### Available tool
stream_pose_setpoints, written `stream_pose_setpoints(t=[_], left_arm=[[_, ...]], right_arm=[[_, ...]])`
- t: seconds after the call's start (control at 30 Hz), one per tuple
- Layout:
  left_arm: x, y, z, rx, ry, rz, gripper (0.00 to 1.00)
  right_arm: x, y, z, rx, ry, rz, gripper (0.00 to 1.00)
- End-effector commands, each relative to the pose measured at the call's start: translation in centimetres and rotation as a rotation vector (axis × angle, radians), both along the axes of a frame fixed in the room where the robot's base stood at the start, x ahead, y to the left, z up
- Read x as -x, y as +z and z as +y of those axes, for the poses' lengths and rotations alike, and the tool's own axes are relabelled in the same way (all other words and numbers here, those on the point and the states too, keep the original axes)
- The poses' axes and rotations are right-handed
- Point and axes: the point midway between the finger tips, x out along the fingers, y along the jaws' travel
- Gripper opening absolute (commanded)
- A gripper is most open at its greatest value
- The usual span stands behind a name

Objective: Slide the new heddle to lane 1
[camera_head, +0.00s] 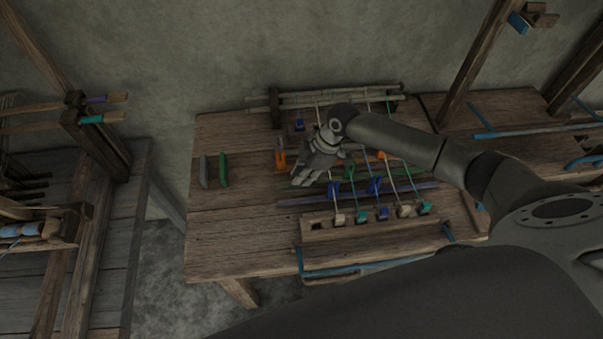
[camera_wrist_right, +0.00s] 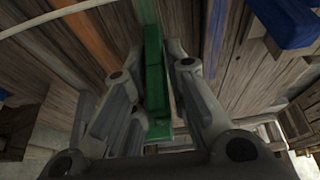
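My right gripper (camera_head: 300,178) is low over the loom on the wooden table, near the left end of the coloured strips. In the right wrist view its two fingers (camera_wrist_right: 156,55) stand apart, one on each side of a green block (camera_wrist_right: 156,85). Narrow gaps show beside the block; firm contact is not visible. In the head view a green heddle-like piece (camera_head: 350,173) sits just right of the gripper, with a blue one (camera_head: 375,186) beyond it. Which piece is the new heddle is not clear, and no lane numbers are readable. My left gripper is not in view.
An orange block (camera_head: 280,155) stands left of the gripper, and a blue block (camera_head: 299,122) behind it. A grey piece (camera_head: 204,172) and a green piece (camera_head: 223,170) lie on the left tabletop. Several weights hang on cords at the front beam (camera_head: 375,230). The front left tabletop is clear.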

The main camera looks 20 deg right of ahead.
Motion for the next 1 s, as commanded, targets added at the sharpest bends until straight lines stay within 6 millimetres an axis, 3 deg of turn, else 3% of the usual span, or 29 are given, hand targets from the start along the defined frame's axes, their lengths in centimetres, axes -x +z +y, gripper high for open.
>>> stream_pose_setpoints(t=[0.1,0.47,1.0], left_arm=[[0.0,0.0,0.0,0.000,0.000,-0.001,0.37],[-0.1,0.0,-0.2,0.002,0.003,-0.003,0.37],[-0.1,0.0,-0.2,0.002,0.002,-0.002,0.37]], right_arm=[[0.0,0.0,0.0,0.000,0.000,0.000,0.32],[0.0,0.4,-0.2,0.000,-0.001,-0.001,0.32],[1.1,9.5,-3.8,0.001,0.001,-0.001,0.32]])
